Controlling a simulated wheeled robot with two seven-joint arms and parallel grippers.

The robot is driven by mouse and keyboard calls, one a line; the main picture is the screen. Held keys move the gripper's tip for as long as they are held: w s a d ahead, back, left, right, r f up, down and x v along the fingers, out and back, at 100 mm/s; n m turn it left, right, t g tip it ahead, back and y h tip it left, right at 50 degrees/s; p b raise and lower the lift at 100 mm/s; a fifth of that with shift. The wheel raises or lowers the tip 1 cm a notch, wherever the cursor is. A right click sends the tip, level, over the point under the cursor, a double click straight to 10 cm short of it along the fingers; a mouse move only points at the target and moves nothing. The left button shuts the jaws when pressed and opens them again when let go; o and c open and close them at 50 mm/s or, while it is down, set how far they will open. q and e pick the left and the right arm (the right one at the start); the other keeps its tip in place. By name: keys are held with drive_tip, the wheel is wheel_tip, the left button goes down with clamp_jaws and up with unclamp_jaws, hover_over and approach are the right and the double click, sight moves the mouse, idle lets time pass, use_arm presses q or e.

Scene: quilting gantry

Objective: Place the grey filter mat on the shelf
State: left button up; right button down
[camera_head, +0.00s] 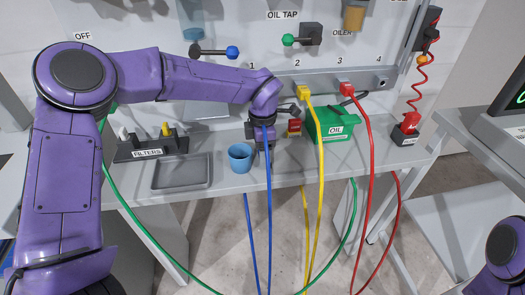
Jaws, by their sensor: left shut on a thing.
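I cannot make out a separate grey filter mat. A flat grey tray-like piece with a raised rim (180,172) lies on the left part of the grey shelf (215,191). My left arm reaches across above the shelf, and its gripper (262,140) points down near the wall under number 1. It appears shut on the end of the blue hose (268,200), which hangs from it past the shelf's front edge. The fingertips and port 1 are largely hidden by my arm. My right gripper is out of view; only part of that arm shows at lower right.
A filter rack (147,146) stands behind the tray. A blue cup (240,157), a small red box (294,127) and a green oil can (332,125) stand to its right. The yellow hose (320,190) and red hose (369,180) hang across the shelf front.

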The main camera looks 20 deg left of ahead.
use_arm(q)
drive_tip(key=shift+f, duration=0.1)
drive_tip(key=o, duration=1)
drive_tip(key=shift+o, duration=0.2)
wheel_tip(320, 180, up, 12)
drive_tip(key=p, duration=0.1)
